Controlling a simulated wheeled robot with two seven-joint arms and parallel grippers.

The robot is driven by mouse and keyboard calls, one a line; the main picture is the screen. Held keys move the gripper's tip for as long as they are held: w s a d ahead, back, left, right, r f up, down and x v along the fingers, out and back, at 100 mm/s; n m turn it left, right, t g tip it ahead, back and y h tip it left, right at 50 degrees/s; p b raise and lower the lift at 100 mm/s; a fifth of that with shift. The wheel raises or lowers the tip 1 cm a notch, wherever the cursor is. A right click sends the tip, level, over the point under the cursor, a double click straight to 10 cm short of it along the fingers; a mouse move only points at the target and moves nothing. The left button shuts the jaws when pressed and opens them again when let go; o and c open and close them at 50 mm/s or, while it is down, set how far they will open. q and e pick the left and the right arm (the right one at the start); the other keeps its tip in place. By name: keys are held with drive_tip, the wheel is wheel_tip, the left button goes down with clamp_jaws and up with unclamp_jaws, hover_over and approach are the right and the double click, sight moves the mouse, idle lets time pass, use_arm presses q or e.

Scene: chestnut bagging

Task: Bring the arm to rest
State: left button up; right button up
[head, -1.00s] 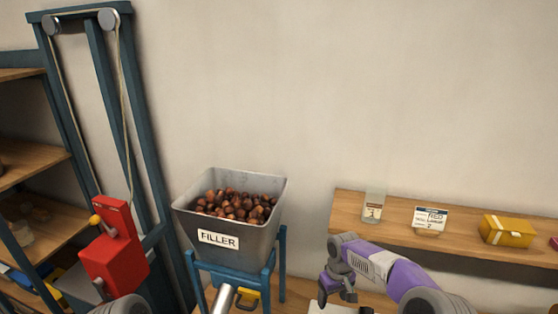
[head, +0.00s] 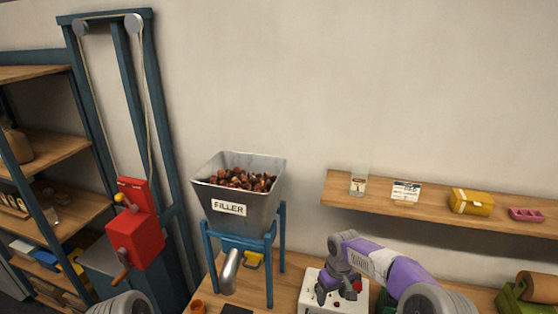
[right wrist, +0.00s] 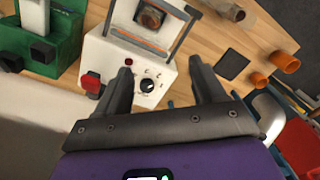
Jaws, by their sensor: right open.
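My right arm (head: 400,275), purple and grey, reaches in from the lower right of the head view. My right gripper (head: 337,292) hangs at its end, in front of a white machine with a red button (head: 312,303). In the right wrist view my right gripper (right wrist: 163,75) has its two dark fingers spread wide, with nothing between them. The white machine (right wrist: 148,92), with a black knob and a red button, lies just beyond the fingers. My left gripper is not in view.
A metal hopper marked FILLER (head: 238,208), full of chestnuts, stands on a blue frame left of the arm. A wall shelf (head: 430,212) runs behind it. A red crank box (head: 136,235) is at left. A green device (right wrist: 50,45) stands beside the white machine.

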drive_tip(key=s+a+f+m+y, duration=0.1)
drive_tip(key=s+a+f, duration=0.15)
drive_tip(key=f, duration=0.35)
drive_tip(key=s+a+f+y, duration=0.1)
drive_tip(key=s+a+f, duration=0.15)
drive_tip(key=f, duration=0.25)
drive_tip(key=s+a+f+m+y, duration=0.1)
drive_tip(key=s+f+m, duration=0.3)
drive_tip(key=s, duration=0.8)
drive_tip(key=s+f+m+y, duration=0.1)
drive_tip(key=s+f+m, duration=0.1)
drive_tip(key=s+f, duration=0.65)
use_arm(q)
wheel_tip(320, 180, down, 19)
drive_tip(key=b, duration=1.8)
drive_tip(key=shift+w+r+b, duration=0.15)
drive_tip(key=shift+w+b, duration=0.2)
use_arm(e)
wheel_tip(320, 180, down, 16)
drive_tip(key=s, duration=0.2)
drive_tip(key=shift+s+a+f+t, duration=0.15)
drive_tip(key=shift+s+t, duration=0.15)
drive_tip(key=shift+t, duration=0.1)
